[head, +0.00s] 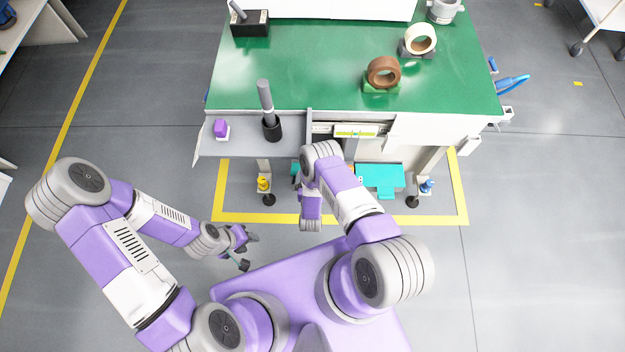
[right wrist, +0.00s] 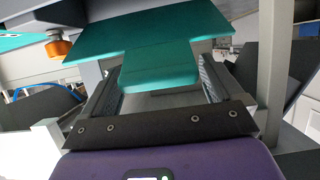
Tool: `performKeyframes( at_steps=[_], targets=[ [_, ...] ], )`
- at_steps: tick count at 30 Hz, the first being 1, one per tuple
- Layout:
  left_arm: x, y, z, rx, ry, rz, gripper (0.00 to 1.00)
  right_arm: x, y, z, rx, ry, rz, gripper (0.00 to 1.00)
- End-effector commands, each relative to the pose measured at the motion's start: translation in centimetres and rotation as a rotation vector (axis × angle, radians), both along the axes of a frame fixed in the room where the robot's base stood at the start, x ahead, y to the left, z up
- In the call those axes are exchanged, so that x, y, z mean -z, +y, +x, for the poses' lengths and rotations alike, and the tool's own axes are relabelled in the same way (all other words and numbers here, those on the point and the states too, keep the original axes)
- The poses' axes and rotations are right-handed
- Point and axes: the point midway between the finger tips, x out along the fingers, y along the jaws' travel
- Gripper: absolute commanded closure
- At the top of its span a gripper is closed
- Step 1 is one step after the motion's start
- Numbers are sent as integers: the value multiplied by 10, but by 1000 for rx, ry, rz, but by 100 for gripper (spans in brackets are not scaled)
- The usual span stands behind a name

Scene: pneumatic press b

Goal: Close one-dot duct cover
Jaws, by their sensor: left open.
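A teal panel with a projecting tab (right wrist: 160,65) fills the upper middle of the right wrist view; no dots can be made out on it. My right gripper (right wrist: 160,85) has its two fingers wide apart, with the tab between or just beyond their tips; contact cannot be told. In the head view, a sliver of teal (head: 297,167) shows beside my right arm, which hides most of that spot. Another teal panel with a tab (head: 385,178) lies under the bench further right, with a small pale mark at its left. My left gripper (head: 249,251) is open and empty above the floor.
The green-topped bench (head: 290,75) carries tape rolls (head: 384,71) and a black box. A grey side shelf (head: 245,147) holds a black holder and a purple piece. Bench legs and a yellow-orange knob (right wrist: 58,46) stand close to my right gripper. Open floor lies left.

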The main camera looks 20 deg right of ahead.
Motion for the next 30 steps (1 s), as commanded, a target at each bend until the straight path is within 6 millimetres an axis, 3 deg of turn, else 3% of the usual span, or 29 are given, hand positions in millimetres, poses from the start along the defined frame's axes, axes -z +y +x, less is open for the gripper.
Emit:
performKeyframes(
  at_steps=[8,21,30],
  targets=[
    [-1,0,0,0,0,0,57,2,3,-5,-1,11,4,0],
    [-27,0,0,0,0,0,57,-24,24,-58,-2,10,4,0],
    [-29,0,0,0,0,0,57,-27,28,-68,-1,7,3,0]
  ],
)
